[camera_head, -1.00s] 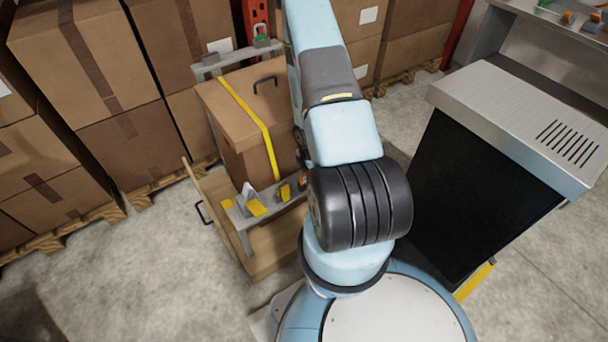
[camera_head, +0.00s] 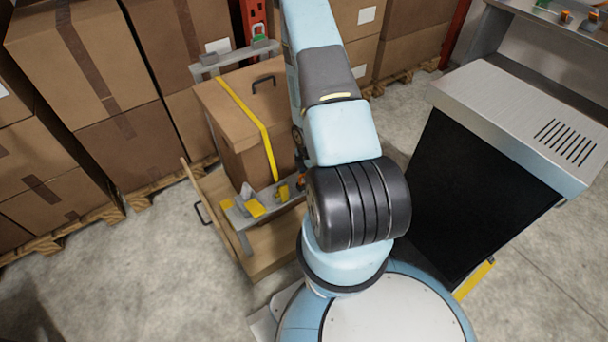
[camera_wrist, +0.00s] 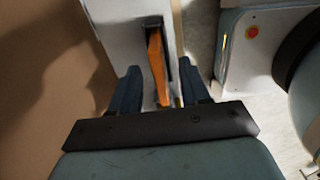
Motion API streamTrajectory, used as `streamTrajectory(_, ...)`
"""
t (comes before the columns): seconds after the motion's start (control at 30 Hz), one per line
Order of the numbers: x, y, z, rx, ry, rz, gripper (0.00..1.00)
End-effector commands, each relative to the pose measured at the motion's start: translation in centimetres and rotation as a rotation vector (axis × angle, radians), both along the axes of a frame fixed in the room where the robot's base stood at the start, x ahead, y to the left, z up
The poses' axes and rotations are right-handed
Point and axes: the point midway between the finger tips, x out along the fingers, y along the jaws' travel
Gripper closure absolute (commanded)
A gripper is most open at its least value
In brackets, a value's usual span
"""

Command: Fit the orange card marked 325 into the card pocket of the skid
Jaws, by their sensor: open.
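In the wrist view, an orange card (camera_wrist: 157,66) stands in a dark slot in a pale grey plate (camera_wrist: 118,25). No marking is readable on it. My gripper (camera_wrist: 159,80) is open, one dark finger on each side of the card's near end, with gaps visible. In the head view, the skid (camera_head: 272,250) has a wooden base, a strapped cardboard box (camera_head: 238,120) and a grey bracket (camera_head: 240,222). My arm hides the gripper there. A small orange patch by the bracket's right end may be the card; I cannot tell.
Yellow blocks (camera_head: 255,208) sit on the bracket. Stacked cartons (camera_head: 75,60) on pallets stand behind and left. A metal-topped dark cabinet (camera_head: 480,190) stands close on the right. The floor at front left is clear. A red button (camera_wrist: 253,31) shows in the wrist view.

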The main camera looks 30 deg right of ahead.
Motion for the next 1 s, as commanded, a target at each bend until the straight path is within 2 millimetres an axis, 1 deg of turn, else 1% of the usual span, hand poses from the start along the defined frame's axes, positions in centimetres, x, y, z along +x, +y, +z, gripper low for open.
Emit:
streamTrajectory(0.17, 0.1, 0.0, 1.8, -0.001, -0.002, -0.001, 0.54)
streamTrajectory(0.8, 0.1, -0.1, 10.9, -0.001, -0.002, -0.002, 0.54)
streamTrajectory(1.0, 0.0, 0.0, 12.7, 0.000, -0.001, -0.001, 0.54)
